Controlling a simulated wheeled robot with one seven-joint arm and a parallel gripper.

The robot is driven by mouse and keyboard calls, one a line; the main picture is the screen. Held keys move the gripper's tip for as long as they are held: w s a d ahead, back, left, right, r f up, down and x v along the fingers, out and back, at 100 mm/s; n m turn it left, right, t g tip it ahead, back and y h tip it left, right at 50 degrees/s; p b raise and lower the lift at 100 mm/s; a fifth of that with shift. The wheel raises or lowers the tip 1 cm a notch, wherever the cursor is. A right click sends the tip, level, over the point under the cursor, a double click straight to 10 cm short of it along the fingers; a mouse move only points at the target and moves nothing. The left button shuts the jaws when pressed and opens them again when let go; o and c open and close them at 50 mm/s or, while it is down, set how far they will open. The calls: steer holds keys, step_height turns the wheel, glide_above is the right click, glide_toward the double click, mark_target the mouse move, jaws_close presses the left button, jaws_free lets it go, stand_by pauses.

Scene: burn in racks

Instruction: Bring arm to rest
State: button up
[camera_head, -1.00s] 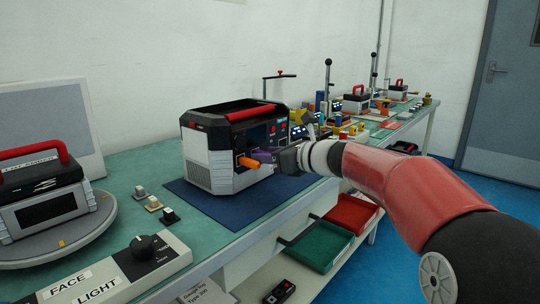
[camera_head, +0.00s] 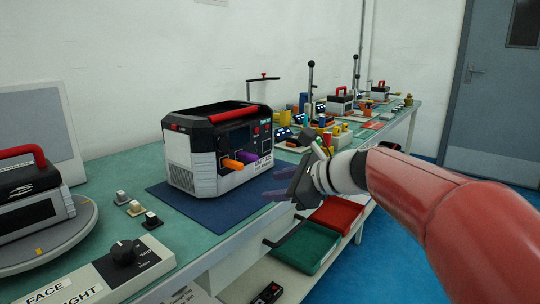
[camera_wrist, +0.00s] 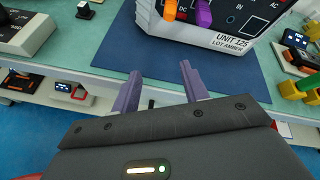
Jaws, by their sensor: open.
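My gripper (camera_head: 273,196) is open and empty in the head view, at the front edge of the bench, to the right of and apart from the black and white unit (camera_head: 218,150). In the wrist view its two purple-grey fingers (camera_wrist: 157,92) are spread with nothing between them. The unit stands on a dark blue mat (camera_head: 213,212). Its front carries an orange plug (camera_head: 233,164) and a purple plug (camera_head: 246,156). The wrist view shows the orange plug (camera_wrist: 170,10), the purple plug (camera_wrist: 204,13) and the label "UNIT 125 LOT AMBER" on the unit (camera_wrist: 215,37).
A second unit (camera_head: 30,195) sits on a round turntable (camera_head: 72,228) at left. A control box with a knob (camera_head: 122,262) is at the front left. Green (camera_head: 307,247) and red (camera_head: 338,212) trays lie below the bench edge. Blue floor (camera_head: 375,255) is open at right.

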steer(key=s+d+f+n+h, duration=0.3)
steer(key=s+d+f+n, duration=0.1)
steer(key=s, duration=0.4)
steer(key=s+d+f+n+g+h, duration=0.1)
steer(key=s+d+f+n+h, duration=0.3)
steer(key=s+n, duration=0.5)
steer(key=s+d+f+n+g+h, duration=0.1)
steer(key=s+d+f+n+h, duration=0.2)
steer(key=s+d+f+n, duration=0.2)
steer(key=s+f+n, duration=0.2)
steer(key=s+f, duration=0.1)
steer(key=shift+s+d+h, duration=0.2)
steer(key=shift+d+h, duration=0.1)
steer(key=shift+f, duration=0.1)
